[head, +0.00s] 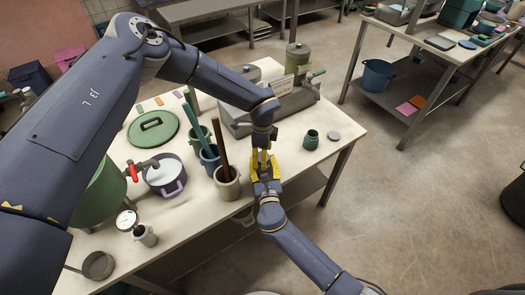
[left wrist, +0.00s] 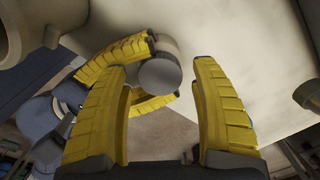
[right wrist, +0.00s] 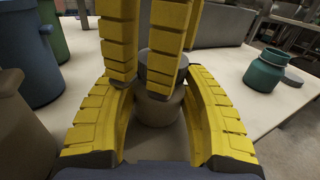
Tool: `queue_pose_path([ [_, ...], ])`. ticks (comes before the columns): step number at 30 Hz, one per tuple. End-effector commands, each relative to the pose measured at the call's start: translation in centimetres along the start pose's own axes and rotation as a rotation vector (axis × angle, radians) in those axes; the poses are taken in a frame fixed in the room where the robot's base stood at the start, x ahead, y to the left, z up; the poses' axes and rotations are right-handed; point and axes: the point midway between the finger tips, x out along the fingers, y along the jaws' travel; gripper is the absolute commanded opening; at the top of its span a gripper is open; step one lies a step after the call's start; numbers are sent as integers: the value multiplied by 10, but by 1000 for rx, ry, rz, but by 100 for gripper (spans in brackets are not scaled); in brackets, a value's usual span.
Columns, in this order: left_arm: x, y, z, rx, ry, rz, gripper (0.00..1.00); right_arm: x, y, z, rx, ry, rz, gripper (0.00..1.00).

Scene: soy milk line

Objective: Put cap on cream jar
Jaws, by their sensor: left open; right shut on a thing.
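A small beige jar (right wrist: 158,108) stands upright between my right gripper's yellow fingers (right wrist: 160,98), which are shut on it. A grey cap (right wrist: 153,66) shows at its top and appears to sit on it; the left fingers partly hide the contact. In the left wrist view the cap (left wrist: 160,75) is a round grey disc between my left gripper's spread fingers (left wrist: 161,70). My left gripper is open, pointing down just above the cap and jar. In the head view both grippers (head: 265,165) meet at the table's front edge and hide the jar.
A teal jar (head: 311,139) and a loose grey disc (head: 333,136) lie to the right on the table. A beige pot (head: 227,183) with a brown handle and a blue pot (head: 210,158) stand close on the left. A grey metal box (head: 292,104) stands behind.

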Motion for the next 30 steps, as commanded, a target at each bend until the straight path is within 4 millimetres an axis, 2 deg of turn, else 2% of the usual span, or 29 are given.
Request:
queue_pose_path([
  [12, 2, 0, 0, 0, 0, -1, 62, 0, 0, 0, 0, -1, 0, 0],
  [28, 2, 0, 0, 0, 0, -1, 2, 0, 0, 0, 0, -1, 0, 0],
  [29, 2, 0, 0, 0, 0, -1, 42, 0, 0, 0, 0, -1, 0, 0],
  [30, 2, 0, 0, 0, 0, -1, 46, 0, 0, 1, 0, -1, 0, 0],
])
